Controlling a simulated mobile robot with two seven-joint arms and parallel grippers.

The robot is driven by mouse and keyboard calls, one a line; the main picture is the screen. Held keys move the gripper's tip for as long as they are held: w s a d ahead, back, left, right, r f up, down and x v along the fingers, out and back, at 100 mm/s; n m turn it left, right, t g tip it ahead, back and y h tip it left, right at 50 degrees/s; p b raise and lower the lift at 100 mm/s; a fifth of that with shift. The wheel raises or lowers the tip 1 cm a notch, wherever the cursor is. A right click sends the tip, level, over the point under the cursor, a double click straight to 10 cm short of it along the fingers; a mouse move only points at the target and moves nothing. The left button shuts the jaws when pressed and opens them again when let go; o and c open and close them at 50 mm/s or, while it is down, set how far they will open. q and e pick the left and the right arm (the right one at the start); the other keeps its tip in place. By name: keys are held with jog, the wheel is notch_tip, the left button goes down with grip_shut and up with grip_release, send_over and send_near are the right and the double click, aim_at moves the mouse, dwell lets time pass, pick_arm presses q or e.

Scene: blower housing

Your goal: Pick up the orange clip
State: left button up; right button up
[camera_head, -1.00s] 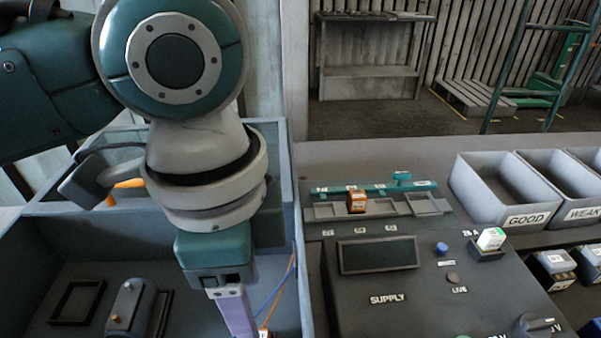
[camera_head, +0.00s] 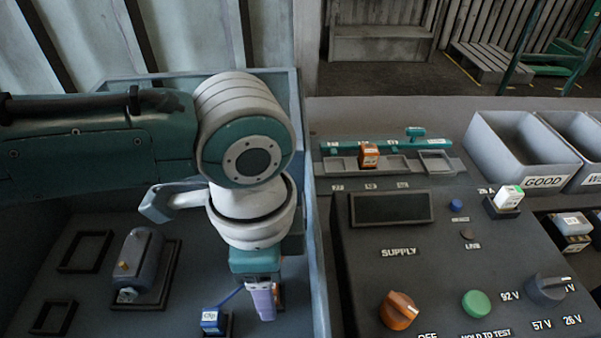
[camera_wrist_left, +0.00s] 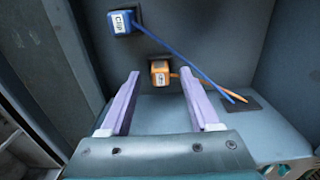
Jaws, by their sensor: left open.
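The orange clip (camera_wrist_left: 160,73) lies on the dark bin floor in the left wrist view, with its label up and an orange lead running off to the right. My left gripper (camera_wrist_left: 159,78) is open. Its two lilac fingers point towards the clip, which shows between and just beyond the tips; I cannot tell whether they touch it. In the head view my left gripper (camera_head: 264,306) reaches down into the bin, and only a sliver of the orange clip (camera_head: 279,296) shows beside the fingers. My right gripper is not in view.
A blue clip (camera_wrist_left: 122,22) with a blue lead lies close by; it also shows in the head view (camera_head: 211,320). A grey motor-like part (camera_head: 139,264) stands to the left. The bin's right wall (camera_head: 311,215) is near my gripper, with the supply panel (camera_head: 400,275) beyond.

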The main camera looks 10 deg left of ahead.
pick_arm(q)
grip_shut()
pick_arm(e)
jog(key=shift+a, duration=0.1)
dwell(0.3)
pick_arm(q)
jog(key=shift+r, duration=0.2)
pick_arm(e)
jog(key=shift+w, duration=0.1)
